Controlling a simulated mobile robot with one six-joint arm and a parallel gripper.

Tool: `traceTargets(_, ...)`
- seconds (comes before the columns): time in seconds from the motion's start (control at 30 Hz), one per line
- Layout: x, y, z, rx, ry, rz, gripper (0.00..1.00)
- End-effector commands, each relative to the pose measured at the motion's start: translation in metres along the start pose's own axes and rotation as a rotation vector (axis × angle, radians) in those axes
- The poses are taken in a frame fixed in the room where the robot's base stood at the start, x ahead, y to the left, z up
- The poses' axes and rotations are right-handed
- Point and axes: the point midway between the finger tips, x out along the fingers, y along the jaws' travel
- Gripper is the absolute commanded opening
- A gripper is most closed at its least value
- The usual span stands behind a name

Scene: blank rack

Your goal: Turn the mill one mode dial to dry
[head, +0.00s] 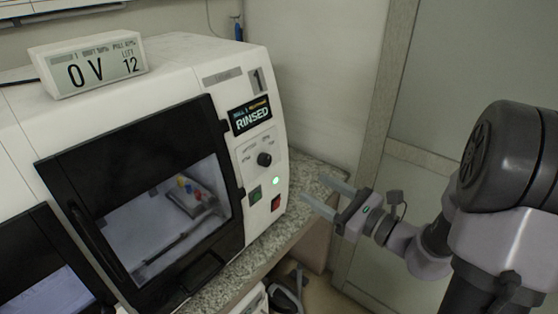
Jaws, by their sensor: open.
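The mill one (190,150) is a white machine marked "1" with a dark-framed window door (85,215). Its mode dial (264,159) is a small black knob on the right front panel, with small labels around it too fine to read. A display (250,116) above the dial reads "RINSED". My gripper (318,192) is open and empty, to the right of the panel and lower than the dial, apart from it. Its two fingers point left toward the machine.
Below the dial are a lit green light (275,181), a green button (255,195) and a red button (276,202). A display box (88,65) reading "0 V" and "12" sits on top. A granite counter (290,215) runs beneath. A second dark-framed door (40,265) is at lower left.

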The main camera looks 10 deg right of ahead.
Motion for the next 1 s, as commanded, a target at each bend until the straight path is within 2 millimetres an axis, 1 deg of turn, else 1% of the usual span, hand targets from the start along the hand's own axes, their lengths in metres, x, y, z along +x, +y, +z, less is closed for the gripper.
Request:
traceTargets(0.03, 0.015, 0.003, -0.002, -0.002, -0.001, 0.009, 0.55)
traceTargets(0.1, 0.037, 0.004, -0.002, -0.002, -0.001, 0.011, 0.55)
traceTargets(0.3, 0.097, 0.004, -0.002, -0.002, 0.0, 0.01, 0.55)
traceTargets(0.4, 0.121, 0.004, -0.002, -0.002, 0.0, 0.009, 0.55)
traceTargets(0.5, 0.137, 0.003, -0.002, -0.002, 0.002, 0.008, 0.55)
traceTargets(0.63, 0.147, 0.003, -0.001, 0.0, 0.002, 0.006, 0.55)
traceTargets(0.87, 0.148, 0.003, 0.0, -0.001, 0.002, 0.006, 0.55)
traceTargets(0.9, 0.148, 0.003, 0.0, -0.001, 0.002, 0.006, 0.51)
traceTargets(0.97, 0.148, 0.003, 0.0, -0.001, 0.002, 0.006, 0.39)
traceTargets(1.0, 0.148, 0.003, 0.0, -0.001, 0.002, 0.006, 0.31)
